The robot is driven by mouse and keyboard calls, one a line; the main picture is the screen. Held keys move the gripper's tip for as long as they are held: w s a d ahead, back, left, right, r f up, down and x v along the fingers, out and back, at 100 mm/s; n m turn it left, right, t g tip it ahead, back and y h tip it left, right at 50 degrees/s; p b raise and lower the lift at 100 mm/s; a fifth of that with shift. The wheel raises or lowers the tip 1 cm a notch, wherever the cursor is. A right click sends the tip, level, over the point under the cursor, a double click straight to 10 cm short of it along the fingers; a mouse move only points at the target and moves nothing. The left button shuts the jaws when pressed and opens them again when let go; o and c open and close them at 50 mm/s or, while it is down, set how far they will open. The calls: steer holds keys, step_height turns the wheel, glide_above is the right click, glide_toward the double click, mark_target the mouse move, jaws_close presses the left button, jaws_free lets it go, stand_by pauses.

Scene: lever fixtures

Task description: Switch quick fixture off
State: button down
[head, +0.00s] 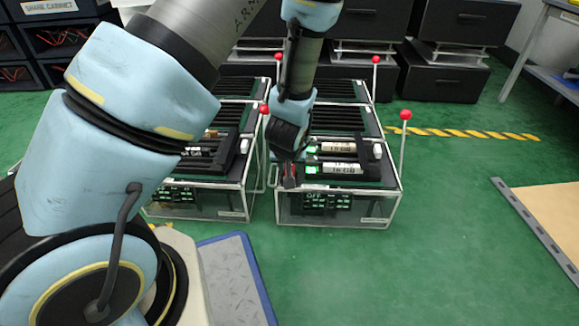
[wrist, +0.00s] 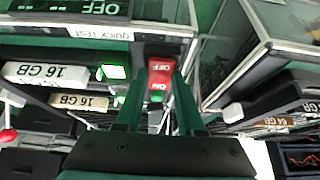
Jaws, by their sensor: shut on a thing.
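The quick test fixture (head: 345,208) is the front right clear-walled box in the head view. Its "QUICK TEST" label (wrist: 98,33) shows in the wrist view, upside down. A red switch (wrist: 160,70) marked OFF, with a green-lit ON part below it in the picture, stands at the fixture's corner. My gripper (head: 289,172) is down at the fixture's front left corner. In the wrist view my gripper (wrist: 160,92) has its two fingers on either side of the switch, shut on it. The fixture's display (wrist: 95,9) reads OFF.
Two 16 GB modules (head: 340,169) with green lights lie in the fixture beside my gripper. A red-knobbed lever (head: 404,135) stands upright at its right. A neighbouring fixture (head: 205,203) is close on the left. Green floor is free in front and right.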

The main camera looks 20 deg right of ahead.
steer(key=c, duration=0.5)
jaws_free()
steer(key=p+v, duration=0.5)
steer(key=v, duration=0.5)
steer(key=shift+s+a+r, duration=0.1)
steer(key=shift+s+r, duration=0.05)
steer(key=shift+r, duration=0.2)
steer(key=w+a+r+n+g+y+p, duration=0.3)
steer(key=a+r+p, duration=0.6)
steer(key=a+r, duration=1.7)
steer(key=shift+n+g+h, duration=0.3)
steer(key=shift+n+h, duration=0.1)
steer(key=r+p, duration=2.4)
steer(key=p, duration=0.1)
steer(key=a+r+p, duration=0.1)
steer(key=r+p, duration=1.1)
steer(key=p, duration=0.1)
steer(key=shift+s, duration=0.35)
